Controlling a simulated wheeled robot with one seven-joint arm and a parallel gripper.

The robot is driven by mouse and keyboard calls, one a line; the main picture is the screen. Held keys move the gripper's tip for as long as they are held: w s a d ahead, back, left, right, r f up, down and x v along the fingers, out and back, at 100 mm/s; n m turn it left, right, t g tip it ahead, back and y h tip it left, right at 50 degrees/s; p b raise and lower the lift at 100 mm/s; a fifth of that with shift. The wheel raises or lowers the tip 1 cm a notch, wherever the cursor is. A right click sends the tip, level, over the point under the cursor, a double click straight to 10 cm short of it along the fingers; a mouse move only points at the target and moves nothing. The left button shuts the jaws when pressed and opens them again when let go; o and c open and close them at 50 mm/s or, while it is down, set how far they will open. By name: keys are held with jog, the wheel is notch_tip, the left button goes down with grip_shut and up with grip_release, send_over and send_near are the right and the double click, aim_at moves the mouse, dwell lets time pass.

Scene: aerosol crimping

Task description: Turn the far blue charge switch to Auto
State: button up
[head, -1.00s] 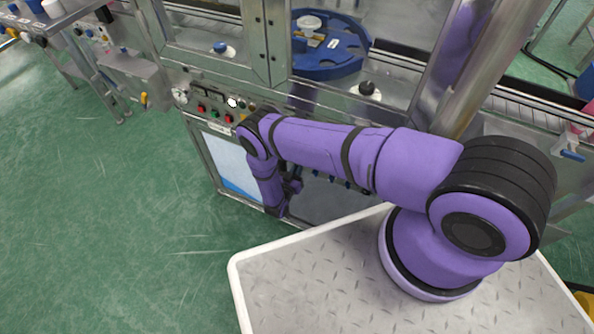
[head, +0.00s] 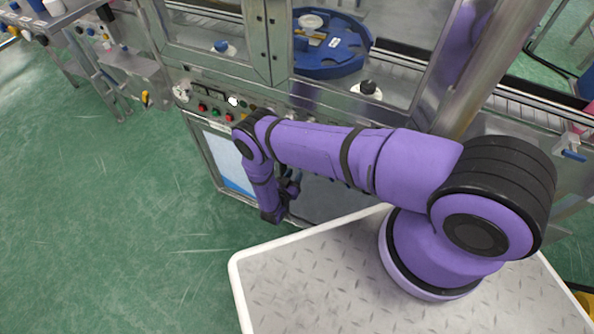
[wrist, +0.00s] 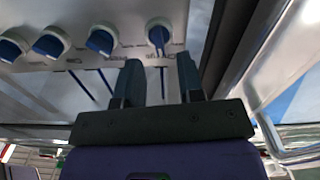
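My gripper (wrist: 160,88) is open and empty in the wrist view, its two dark fingers pointing toward a pale panel. Several blue switches with white collars sit in a row on that panel. The rightmost blue switch (wrist: 158,36) is beyond the fingertips, in line with the gap between them and apart from them. Another blue switch (wrist: 101,40) is left of the fingers, with more blue switches (wrist: 50,42) further left. The printed labels are too blurred to read. In the head view my arm mostly hides the gripper and the switches.
The machine's front has a panel with red and green buttons (head: 215,113) left of my wrist. A blue turntable (head: 330,55) is behind glass above. In the wrist view, a metal frame bar (wrist: 268,125) runs right of the fingers. Green floor (head: 100,220) is clear at left.

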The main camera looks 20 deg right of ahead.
jog(key=v, duration=0.7)
jog(key=shift+s+a, duration=0.25)
jog(key=shift+s, duration=0.05)
jog(key=shift+c, duration=0.2)
